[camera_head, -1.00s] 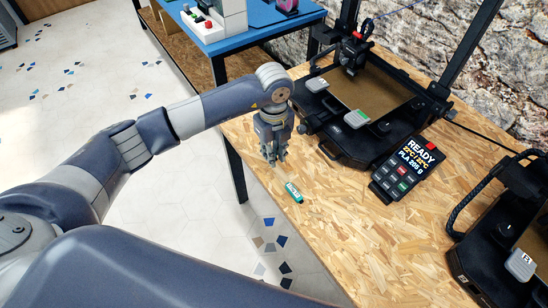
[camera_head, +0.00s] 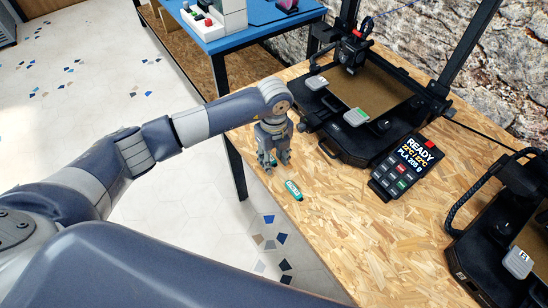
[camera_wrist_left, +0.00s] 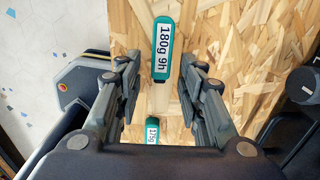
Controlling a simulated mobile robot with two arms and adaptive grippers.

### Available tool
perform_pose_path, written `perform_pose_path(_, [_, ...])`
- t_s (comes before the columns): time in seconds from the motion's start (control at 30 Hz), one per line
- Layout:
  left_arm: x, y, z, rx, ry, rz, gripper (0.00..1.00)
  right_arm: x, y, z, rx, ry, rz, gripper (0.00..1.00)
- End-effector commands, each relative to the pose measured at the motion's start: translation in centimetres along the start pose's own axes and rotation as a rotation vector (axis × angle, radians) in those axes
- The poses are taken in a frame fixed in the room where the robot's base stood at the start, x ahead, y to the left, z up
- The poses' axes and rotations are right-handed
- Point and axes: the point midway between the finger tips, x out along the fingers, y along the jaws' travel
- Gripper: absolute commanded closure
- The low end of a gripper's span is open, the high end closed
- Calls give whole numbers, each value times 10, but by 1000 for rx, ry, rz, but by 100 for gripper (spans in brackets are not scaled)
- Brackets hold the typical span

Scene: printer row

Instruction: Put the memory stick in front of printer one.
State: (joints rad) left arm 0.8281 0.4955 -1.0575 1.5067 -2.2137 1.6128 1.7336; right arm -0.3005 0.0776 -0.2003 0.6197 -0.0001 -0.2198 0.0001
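A teal stick with a white label (camera_head: 292,190) lies on the wooden table, just in front of my left gripper (camera_head: 272,167). A second teal piece reading "175g" (camera_wrist_left: 152,130) is partly hidden by the gripper body. My left gripper (camera_wrist_left: 160,100) is open, pointing down, with its fingers on either side of the space between the two teal pieces. A black printer (camera_head: 350,150) stands behind. I cannot read its number. My right gripper is out of view.
A keypad display reading "READY" (camera_head: 407,168) sits by the printer's front right. A blue table (camera_head: 262,28) stands behind.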

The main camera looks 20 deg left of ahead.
Motion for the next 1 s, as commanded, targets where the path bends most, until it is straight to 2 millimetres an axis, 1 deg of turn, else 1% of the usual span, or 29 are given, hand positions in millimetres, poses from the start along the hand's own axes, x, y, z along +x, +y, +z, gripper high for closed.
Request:
perform_pose_path(0.17, [-6,0,0,0,0,0,64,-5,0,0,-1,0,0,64])
perform_pose_path(0.27, [-17,-1,1,0,-2,-4,64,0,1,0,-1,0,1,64])
perform_pose_path(0.6, [-88,-1,1,0,-3,-4,64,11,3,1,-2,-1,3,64])
perform_pose_path(0.7, [-105,-1,1,1,-3,-3,64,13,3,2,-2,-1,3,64])
perform_pose_path(0.83, [-118,0,1,-1,-1,-2,64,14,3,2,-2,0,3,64])
perform_pose_path(1.0, [-124,0,0,0,0,0,64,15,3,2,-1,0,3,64])
